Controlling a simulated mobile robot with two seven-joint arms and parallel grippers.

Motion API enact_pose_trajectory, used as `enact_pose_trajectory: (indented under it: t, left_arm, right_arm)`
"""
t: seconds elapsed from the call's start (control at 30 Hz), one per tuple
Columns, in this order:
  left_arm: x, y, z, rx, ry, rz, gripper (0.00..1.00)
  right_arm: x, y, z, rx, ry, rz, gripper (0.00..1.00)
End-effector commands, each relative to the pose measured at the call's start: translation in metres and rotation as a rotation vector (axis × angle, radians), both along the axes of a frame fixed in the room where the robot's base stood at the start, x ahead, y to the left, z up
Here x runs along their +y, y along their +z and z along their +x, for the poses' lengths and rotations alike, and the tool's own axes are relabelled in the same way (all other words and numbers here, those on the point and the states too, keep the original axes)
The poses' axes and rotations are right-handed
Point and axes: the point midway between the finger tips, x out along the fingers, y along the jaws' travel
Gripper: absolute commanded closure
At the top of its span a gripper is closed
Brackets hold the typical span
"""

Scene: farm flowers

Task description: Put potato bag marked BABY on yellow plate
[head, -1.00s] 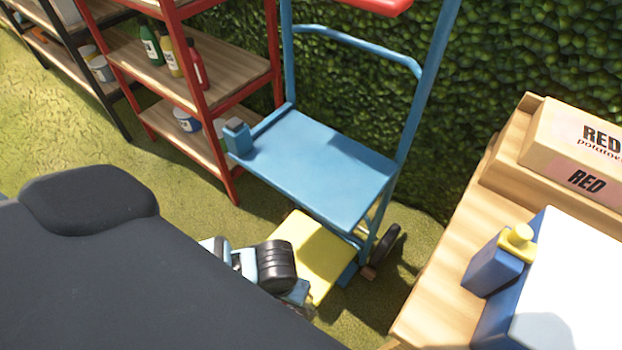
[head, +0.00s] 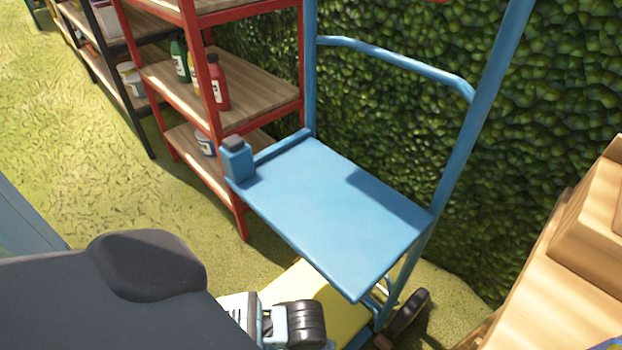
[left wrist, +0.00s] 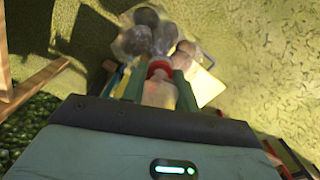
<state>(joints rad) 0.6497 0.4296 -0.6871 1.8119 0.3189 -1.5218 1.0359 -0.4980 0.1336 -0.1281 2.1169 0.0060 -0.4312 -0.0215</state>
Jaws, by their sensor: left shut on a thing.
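The yellow plate (head: 338,304) is low at the foot of the blue trolley, partly covered by my left arm and the trolley's blue shelf. In the left wrist view my left gripper (left wrist: 160,75) is shut on the red-collared neck of a potato bag (left wrist: 150,37), a clear bag with several brown potatoes. No BABY marking can be read on it. A pale yellow surface (left wrist: 206,84) shows beside the bag; whether they touch I cannot tell. In the head view the bag and my left fingertips are hidden. My right gripper is not in view.
The blue trolley shelf (head: 330,215) stands above the plate, with a small blue block at its left corner. A red rack (head: 215,90) with bottles is behind left. A wooden stand (head: 560,270) is at right, a hedge behind. Grass on the left is clear.

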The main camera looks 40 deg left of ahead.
Motion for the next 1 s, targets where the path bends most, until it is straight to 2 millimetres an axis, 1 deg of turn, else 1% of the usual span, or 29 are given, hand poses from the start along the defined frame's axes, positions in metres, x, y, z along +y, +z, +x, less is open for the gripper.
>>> enact_pose_trajectory:
  t: [0.13, 0.27, 0.5, 0.8, 0.9, 1.0]
  left_arm:
    - [0.004, 0.001, 0.004, -0.003, 0.000, 0.000, 1.00]
    - [0.016, -0.002, 0.015, -0.003, 0.001, 0.002, 1.00]
    - [0.051, -0.008, 0.044, -0.003, 0.002, 0.004, 1.00]
    - [0.097, -0.013, 0.084, -0.002, 0.001, 0.003, 1.00]
    - [0.105, -0.013, 0.092, -0.003, 0.001, 0.001, 1.00]
    - [0.110, -0.014, 0.096, -0.002, -0.001, 0.001, 1.00]
  right_arm:
    - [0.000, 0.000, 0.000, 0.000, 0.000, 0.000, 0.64]
    - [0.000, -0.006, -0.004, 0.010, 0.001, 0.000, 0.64]
    - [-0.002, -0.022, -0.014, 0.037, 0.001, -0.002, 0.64]
    - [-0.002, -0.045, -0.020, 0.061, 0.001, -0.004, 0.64]
    - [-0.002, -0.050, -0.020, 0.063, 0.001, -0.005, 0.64]
    - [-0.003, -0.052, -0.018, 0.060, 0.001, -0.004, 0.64]
